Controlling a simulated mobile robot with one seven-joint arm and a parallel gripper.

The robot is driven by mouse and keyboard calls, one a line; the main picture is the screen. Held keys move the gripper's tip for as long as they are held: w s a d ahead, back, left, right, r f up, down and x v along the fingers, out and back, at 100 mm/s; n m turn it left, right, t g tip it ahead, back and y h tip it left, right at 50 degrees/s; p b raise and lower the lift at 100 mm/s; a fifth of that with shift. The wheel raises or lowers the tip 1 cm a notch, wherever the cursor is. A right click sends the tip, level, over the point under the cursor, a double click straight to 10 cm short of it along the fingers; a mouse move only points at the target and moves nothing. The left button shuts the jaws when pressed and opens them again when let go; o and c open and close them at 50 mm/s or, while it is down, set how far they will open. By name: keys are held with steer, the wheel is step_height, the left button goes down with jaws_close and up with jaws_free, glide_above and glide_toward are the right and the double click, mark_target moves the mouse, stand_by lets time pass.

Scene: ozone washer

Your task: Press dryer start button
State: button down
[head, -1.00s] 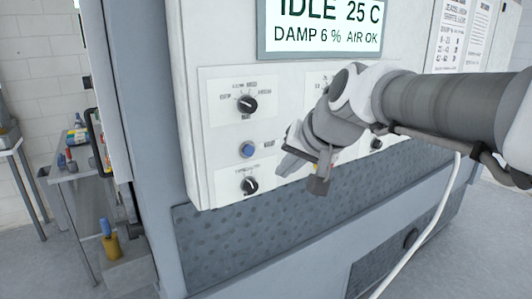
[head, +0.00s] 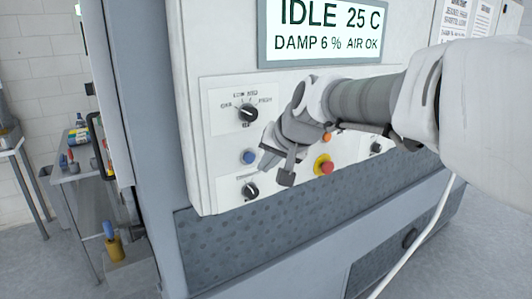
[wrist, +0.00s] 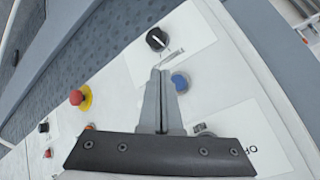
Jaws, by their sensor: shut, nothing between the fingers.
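The dryer's white control panel (head: 212,185) carries a blue button (head: 248,157), an orange button (head: 326,137) and a red button (head: 327,168) on a yellow collar. I cannot read a start label on any of them. My gripper (head: 266,164) is shut and empty, just right of the blue button in the head view. In the wrist view, the closed fingertips (wrist: 160,72) lie beside the blue button (wrist: 180,82), on its left. The red button (wrist: 77,97) is farther left there. I cannot tell whether the fingertips touch the panel.
Black knobs sit above (head: 248,113) and below (head: 251,190) the blue button, with another knob (head: 376,148) at the right. A display (head: 320,32) reads IDLE, 25 C, DAMP 6 %, AIR OK. A side table (head: 75,175) stands at the left.

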mark_target(252, 163)
steer(key=shift+w+a, duration=0.6)
steer(key=shift+w, duration=0.25)
steer(key=shift+w, duration=0.15)
stand_by(1.4)
steer(key=shift+w+a+p, duration=0.2)
steer(key=shift+p, duration=0.1)
steer(key=shift+w+a, duration=0.3)
steer(key=shift+w, duration=0.1)
stand_by(0.7)
stand_by(0.4)
steer(key=shift+s+d+b, duration=0.35)
steer(key=shift+s+d, duration=0.2)
steer(key=shift+s, duration=0.2)
steer(key=shift+s+d+b, duration=0.6)
steer(key=shift+s+d, duration=0.1)
steer(key=shift+s, duration=0.35)
steer(key=shift+s+d+b, duration=0.6)
steer(key=shift+s+d, duration=0.1)
steer(key=shift+s, duration=0.35)
